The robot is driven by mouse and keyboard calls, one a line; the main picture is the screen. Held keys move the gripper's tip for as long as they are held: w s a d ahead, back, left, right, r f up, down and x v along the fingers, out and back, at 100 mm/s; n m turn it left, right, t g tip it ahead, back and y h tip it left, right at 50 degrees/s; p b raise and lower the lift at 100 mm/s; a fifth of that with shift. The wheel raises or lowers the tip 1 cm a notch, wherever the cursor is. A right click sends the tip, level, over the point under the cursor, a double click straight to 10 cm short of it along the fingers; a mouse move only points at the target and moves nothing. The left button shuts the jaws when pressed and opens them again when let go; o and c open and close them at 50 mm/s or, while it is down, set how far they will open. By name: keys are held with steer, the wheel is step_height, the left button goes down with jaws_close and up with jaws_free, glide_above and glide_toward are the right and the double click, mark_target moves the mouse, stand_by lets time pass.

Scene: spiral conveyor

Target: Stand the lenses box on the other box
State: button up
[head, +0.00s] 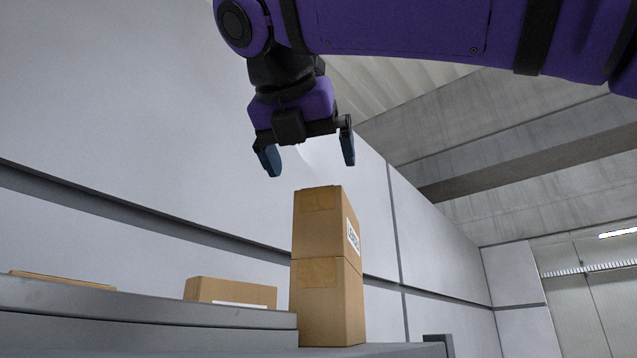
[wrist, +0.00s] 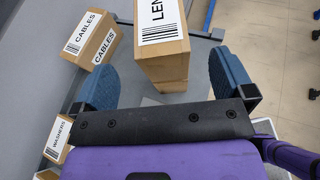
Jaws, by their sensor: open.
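The lenses box (head: 320,220), brown cardboard with a white label on its right side, stands upright on the other box (head: 325,300) in the head view. The two are closely aligned, with a thin seam between them. My gripper (head: 312,165) is open and empty above the stack, with a visible gap between fingertips and box top.
A cables box (wrist: 92,40) and a washers box (wrist: 58,139) lie at the left in the wrist view. In the head view, a low labelled box (head: 230,291) sits left of the stack, on the grey conveyor (head: 150,325). A panelled wall (head: 120,130) stands behind.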

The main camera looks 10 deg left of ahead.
steer(key=v, duration=0.3)
steer(key=shift+s+r, duration=0.15)
steer(key=shift+s, duration=0.25)
steer(key=shift+a, duration=0.1)
